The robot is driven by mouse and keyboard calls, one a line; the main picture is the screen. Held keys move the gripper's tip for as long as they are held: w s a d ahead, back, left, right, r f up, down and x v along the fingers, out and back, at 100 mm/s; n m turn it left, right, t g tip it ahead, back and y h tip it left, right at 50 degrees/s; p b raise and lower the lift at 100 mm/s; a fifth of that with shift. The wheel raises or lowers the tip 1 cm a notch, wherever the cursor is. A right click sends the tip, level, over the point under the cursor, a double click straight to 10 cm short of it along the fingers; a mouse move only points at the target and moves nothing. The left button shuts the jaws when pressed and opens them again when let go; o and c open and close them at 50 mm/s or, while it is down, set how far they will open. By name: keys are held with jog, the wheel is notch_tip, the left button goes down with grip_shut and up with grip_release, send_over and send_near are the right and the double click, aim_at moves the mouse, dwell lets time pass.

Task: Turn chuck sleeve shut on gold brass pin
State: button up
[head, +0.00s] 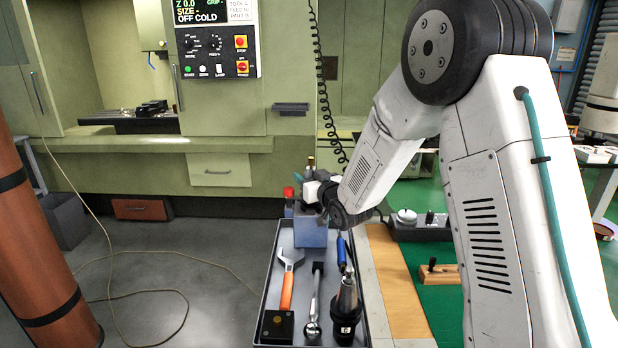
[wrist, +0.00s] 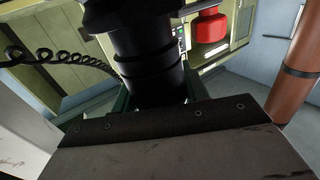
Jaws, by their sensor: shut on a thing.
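My gripper (head: 310,188) is over the blue block (head: 310,232) at the far end of the cart tray. In the wrist view, a black stepped cylinder, which looks like the chuck sleeve (wrist: 150,65), stands between my gripper's dark green fingers (wrist: 158,97). The fingers are shut on it, mostly hidden behind the gripper's dark front edge. A small gold tip, likely the brass pin (head: 311,161), shows just above my gripper in the head view. How the pin sits in the chuck is hidden.
The tray (head: 262,290) holds an orange-handled wrench (head: 287,290), a ratchet (head: 314,300), a blue-handled tool (head: 341,253) and a black tool holder (head: 347,312). A red-topped item (head: 289,192) stands close left of my gripper. A coiled black cable (head: 325,100) hangs behind.

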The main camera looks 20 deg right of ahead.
jog(key=shift+h, duration=0.3)
jog(key=m+h, duration=0.2)
jog(key=h, duration=0.2)
jog(key=m+h, duration=0.3)
jog(key=h, duration=0.1)
jog(key=shift+d+m, duration=0.2)
jog(key=shift+m, duration=0.1)
jog(key=m+g+h, duration=0.1)
jog(key=m+h, duration=0.1)
jog(key=m+g+h, duration=0.2)
jog(key=h, duration=0.1)
jog(key=d+m+g+h, duration=0.1)
jog(key=m+g+h, duration=0.1)
jog(key=h, duration=0.1)
jog(key=shift+s, duration=0.25)
jog(key=shift+d+m+g+h, duration=0.1)
jog(key=shift+m+g+h, duration=0.2)
jog(key=shift+g+h, duration=0.1)
jog(key=o, duration=1)
jog(key=v, duration=0.8)
